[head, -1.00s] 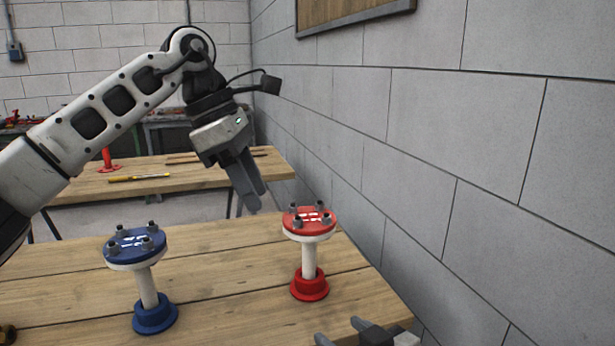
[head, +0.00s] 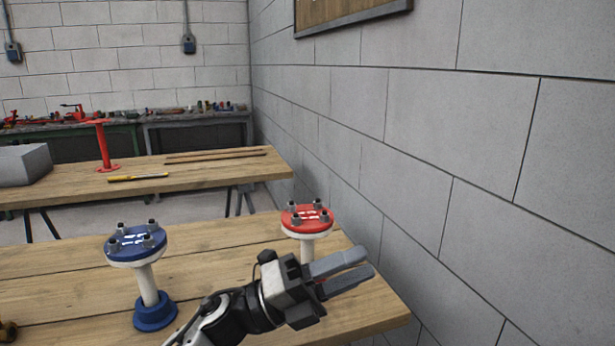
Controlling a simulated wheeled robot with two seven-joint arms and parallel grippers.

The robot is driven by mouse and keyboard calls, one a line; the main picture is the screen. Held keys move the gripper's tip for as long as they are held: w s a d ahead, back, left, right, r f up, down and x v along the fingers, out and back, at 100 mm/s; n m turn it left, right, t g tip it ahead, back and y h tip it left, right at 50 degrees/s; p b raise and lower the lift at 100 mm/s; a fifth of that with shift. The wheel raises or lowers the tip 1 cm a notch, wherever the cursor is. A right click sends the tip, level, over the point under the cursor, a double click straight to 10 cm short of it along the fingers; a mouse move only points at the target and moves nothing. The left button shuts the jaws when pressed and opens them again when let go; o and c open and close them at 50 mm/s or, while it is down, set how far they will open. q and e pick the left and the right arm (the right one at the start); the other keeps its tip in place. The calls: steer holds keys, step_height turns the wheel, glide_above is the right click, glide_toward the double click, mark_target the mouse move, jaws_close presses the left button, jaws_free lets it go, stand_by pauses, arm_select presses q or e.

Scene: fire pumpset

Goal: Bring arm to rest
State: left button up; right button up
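My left gripper (head: 368,262) is low in the head view, in front of the red pump stand (head: 307,216). Its two fingers point right, with a narrow gap between them and nothing held. The gripper hides most of the stand's white post and red base; I cannot tell how far apart they are in depth. The red stand's round top carries several dark bolts. A blue pump stand (head: 136,243) with a similar bolted top stands upright to the left, clear of the arm. My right gripper is out of view.
Both stands are on the wooden table (head: 215,265). A grey block wall (head: 450,160) runs close along the right. Behind, a second table (head: 215,177) holds a red post (head: 103,145), a yellow tool (head: 138,177) and a grey box (head: 24,165).

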arm_select(q)
steer(key=s+a+f+n+t+y, duration=0.1)
steer(key=a+f+n+t+y, duration=0.6)
steer(key=n, duration=0.7)
steer(key=a+f+n+t+y, duration=0.5)
steer(key=f+n+t+y, duration=0.3)
steer(key=n, duration=0.5)
steer(key=s+a+f+n+g+y, duration=0.2)
steer(key=s+a+f+n+g, duration=0.1)
steer(key=s+f+n, duration=0.2)
steer(key=s+a+f+n+g+y, duration=0.2)
steer(key=s+a+f+n+g, duration=0.1)
steer(key=s+f, duration=0.6)
step_height(320, 180, down, 3)
steer(key=shift+s+a+r+n+g, duration=0.1)
steer(key=shift+s+a+n+g, duration=0.3)
steer(key=shift+a+n, duration=0.5)
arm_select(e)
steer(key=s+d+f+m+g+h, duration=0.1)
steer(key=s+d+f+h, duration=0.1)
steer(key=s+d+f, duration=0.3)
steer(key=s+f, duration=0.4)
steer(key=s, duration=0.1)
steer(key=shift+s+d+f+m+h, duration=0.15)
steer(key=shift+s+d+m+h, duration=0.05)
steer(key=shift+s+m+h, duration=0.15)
